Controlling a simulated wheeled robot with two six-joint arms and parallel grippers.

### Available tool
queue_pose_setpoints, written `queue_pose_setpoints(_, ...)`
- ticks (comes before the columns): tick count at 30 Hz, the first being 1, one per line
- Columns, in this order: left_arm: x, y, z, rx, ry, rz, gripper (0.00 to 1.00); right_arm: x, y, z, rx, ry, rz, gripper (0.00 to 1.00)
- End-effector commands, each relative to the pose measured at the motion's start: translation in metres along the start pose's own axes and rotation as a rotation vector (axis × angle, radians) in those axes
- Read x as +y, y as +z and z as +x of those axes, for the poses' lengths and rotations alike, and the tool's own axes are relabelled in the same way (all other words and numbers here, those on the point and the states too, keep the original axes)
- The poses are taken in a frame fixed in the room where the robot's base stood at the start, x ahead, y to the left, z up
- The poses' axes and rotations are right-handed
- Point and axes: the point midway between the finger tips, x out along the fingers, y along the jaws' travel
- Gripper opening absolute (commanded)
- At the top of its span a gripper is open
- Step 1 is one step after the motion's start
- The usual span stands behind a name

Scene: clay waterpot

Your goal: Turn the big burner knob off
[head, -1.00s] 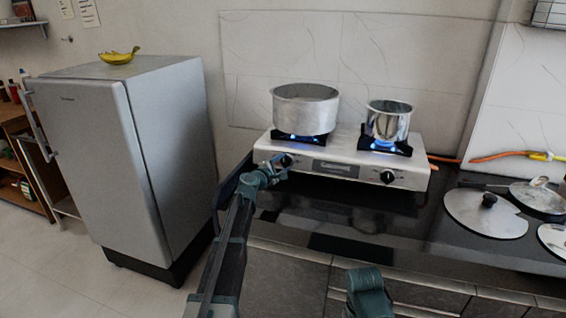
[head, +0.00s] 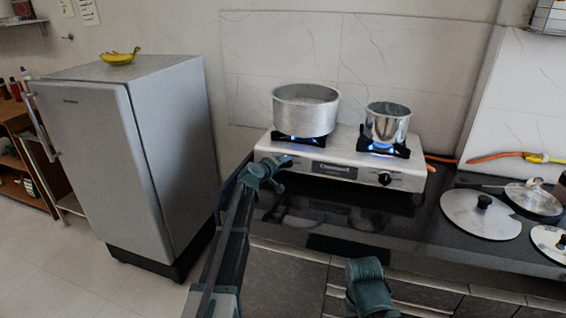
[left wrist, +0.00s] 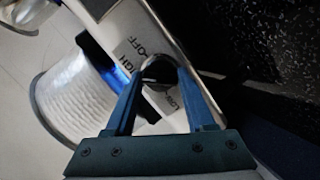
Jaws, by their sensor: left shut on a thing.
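The white two-burner stove (head: 330,160) stands on the dark counter. The big pot (head: 305,108) is on its left burner. My left gripper (head: 282,163) is at the left knob on the stove's front and covers it in the head view. In the left wrist view, the dark knob (left wrist: 158,68) sits between the blue fingers of my left gripper (left wrist: 157,82), which is shut on it. The OFF, HIGH and LOW labels show around it. A blue glow (left wrist: 95,50) shows beside the big pot (left wrist: 75,105). The right knob (head: 384,179) is untouched.
A small steel pot (head: 388,122) stands over a blue flame on the right burner. A grey fridge (head: 130,150) stands at left.

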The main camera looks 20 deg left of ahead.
Motion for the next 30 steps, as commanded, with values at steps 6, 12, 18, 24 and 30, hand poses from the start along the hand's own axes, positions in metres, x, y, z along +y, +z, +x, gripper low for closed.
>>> queue_pose_setpoints(6,0.003,0.001,-0.001,-0.004,-0.044,0.205,0.0,0.001,0.001,-0.01,0.0,0.0,0.0,0.5)
queue_pose_setpoints(12,0.003,0.002,-0.001,-0.004,-0.083,0.387,0.0,0.001,0.001,-0.015,0.0,0.0,0.0,0.5)
queue_pose_setpoints(18,0.003,0.003,-0.001,-0.005,-0.118,0.549,0.0,0.002,0.001,-0.018,0.0,0.0,0.0,0.5)
queue_pose_setpoints(24,0.003,0.003,-0.001,-0.006,-0.145,0.676,0.0,0.002,0.001,-0.021,0.0,0.0,0.0,0.5)
queue_pose_setpoints(30,0.003,0.004,-0.001,-0.006,-0.164,0.758,0.0,0.002,0.001,-0.022,0.0,0.0,0.0,0.5)
